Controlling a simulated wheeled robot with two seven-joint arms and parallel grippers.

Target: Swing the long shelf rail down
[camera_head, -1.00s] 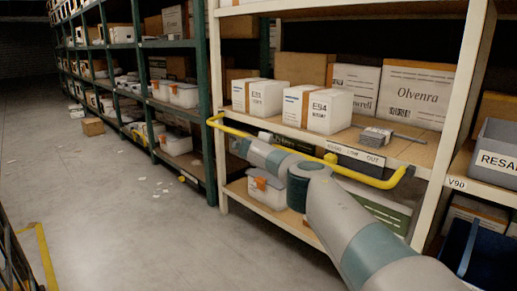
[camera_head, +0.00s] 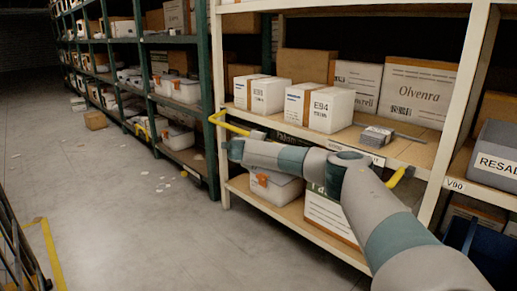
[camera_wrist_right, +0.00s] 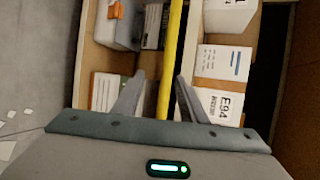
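The long yellow shelf rail (camera_head: 230,126) runs across the front of the cream rack at the middle shelf's edge. In the head view its left end and right end (camera_head: 396,177) show, and my right arm hides most of its length. In the right wrist view the rail (camera_wrist_right: 173,50) passes between the two fingers of my right gripper (camera_wrist_right: 160,82). The fingers stand apart, with a clear gap on the left of the rail and a narrower one on the right. My right gripper's fingertips are hidden in the head view. My left gripper is not in view.
White boxes marked E94 (camera_head: 331,109) and E93 (camera_head: 268,95) stand on the middle shelf (camera_head: 415,152) behind the rail. An orange-latched bin (camera_head: 275,188) sits below. A grey bin (camera_head: 497,150) stands at right. The aisle floor (camera_head: 110,220) at left is mostly clear, with scattered scraps.

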